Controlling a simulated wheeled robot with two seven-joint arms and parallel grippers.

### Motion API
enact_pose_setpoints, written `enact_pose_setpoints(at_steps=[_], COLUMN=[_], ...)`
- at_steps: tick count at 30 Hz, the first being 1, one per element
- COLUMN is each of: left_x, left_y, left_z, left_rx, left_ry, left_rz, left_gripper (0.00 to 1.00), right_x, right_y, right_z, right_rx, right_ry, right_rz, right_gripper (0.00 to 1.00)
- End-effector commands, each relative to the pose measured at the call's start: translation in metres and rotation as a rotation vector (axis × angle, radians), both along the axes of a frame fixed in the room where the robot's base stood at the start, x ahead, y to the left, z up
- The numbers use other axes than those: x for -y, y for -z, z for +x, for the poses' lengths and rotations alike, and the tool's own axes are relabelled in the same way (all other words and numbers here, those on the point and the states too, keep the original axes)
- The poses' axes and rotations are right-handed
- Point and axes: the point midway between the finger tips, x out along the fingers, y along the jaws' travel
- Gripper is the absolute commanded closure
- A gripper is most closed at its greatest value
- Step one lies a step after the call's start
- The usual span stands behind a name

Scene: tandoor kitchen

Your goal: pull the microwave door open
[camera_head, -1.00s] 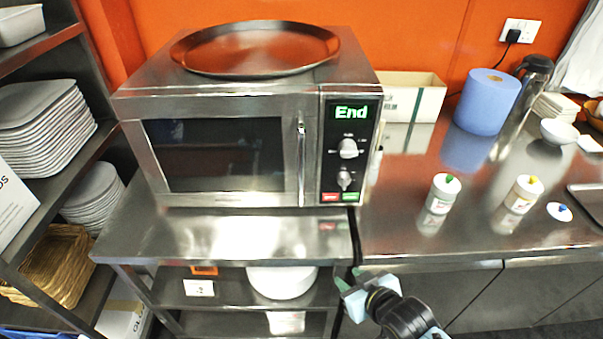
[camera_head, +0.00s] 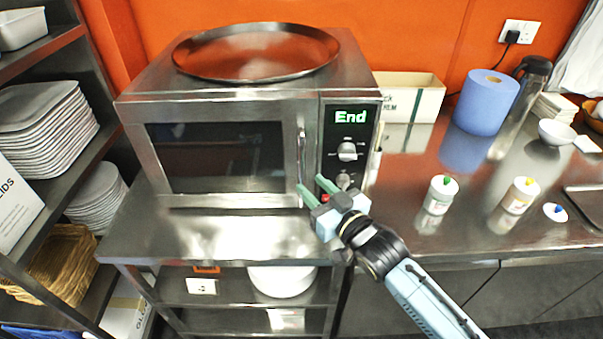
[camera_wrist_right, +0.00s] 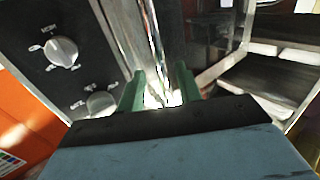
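The steel microwave (camera_head: 225,105) stands on a steel stand, and its display reads "End". Its door (camera_head: 215,158) looks shut, with a dark window and a vertical bar handle (camera_head: 301,150) on the right edge. My right gripper (camera_head: 314,188) is open, its green fingers pointing at the lower part of the handle. In the right wrist view the two green fingers (camera_wrist_right: 158,88) are apart, with the bright handle (camera_wrist_right: 154,50) ahead between them. I cannot tell whether they touch it. The control knobs (camera_wrist_right: 62,52) are beside the fingers. My left gripper is not in view.
A round tray (camera_head: 255,50) lies on top of the microwave. At right, the counter holds a blue paper roll (camera_head: 487,102) and small bottles (camera_head: 441,195). Shelves with stacked plates (camera_head: 45,130) stand at left.

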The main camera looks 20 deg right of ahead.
Motion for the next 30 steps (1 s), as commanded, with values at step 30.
enact_pose_setpoints(at_steps=[30], left_x=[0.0], left_y=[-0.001], left_z=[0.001], left_rx=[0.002], left_ry=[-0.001], left_rz=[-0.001], left_gripper=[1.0], right_x=[-0.016], right_y=[0.0], right_z=[0.05], right_rx=[-0.001], right_ry=[0.0], right_rz=[0.0], right_gripper=[1.0])
